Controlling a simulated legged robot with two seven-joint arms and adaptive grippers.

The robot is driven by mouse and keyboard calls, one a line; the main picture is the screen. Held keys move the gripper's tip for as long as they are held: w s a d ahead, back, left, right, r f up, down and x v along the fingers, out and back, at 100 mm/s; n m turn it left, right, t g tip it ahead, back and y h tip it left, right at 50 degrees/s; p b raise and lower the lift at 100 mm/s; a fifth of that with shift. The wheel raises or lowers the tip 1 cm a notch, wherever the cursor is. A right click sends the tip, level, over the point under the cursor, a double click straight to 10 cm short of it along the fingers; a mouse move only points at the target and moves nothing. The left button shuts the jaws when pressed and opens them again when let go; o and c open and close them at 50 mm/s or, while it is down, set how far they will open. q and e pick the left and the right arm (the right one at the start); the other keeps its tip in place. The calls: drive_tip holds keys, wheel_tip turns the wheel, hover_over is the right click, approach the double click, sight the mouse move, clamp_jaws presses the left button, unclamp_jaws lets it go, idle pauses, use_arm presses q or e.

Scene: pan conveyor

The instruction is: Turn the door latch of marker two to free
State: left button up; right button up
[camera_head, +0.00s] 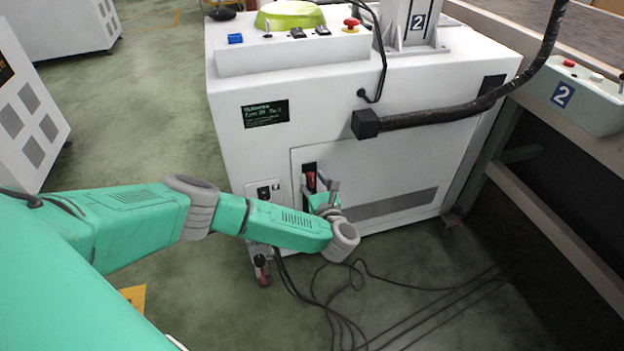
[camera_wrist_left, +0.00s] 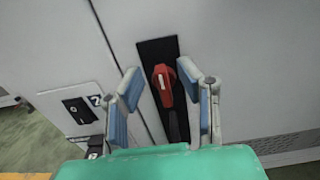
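The door latch (camera_wrist_left: 163,88) is a red handle on a black plate (camera_wrist_left: 150,50) at the edge of the cabinet door. It also shows in the head view (camera_head: 311,181), partly covered by my gripper. My left gripper (camera_wrist_left: 160,86) is open in the left wrist view, with one blue-padded finger on each side of the latch. I see gaps between the pads and the red handle. In the head view my left gripper (camera_head: 319,188) is at the front of the white cabinet (camera_head: 410,120). My right gripper is out of view.
A black switch plate (camera_wrist_left: 80,108) sits left of the latch. A dark corrugated hose (camera_head: 450,113) crosses above the door. Black cables (camera_head: 350,290) lie on the green floor.

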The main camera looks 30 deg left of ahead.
use_arm(q)
drive_tip(key=shift+x, duration=0.85)
clamp_jaws()
drive_tip(key=shift+d, duration=0.1)
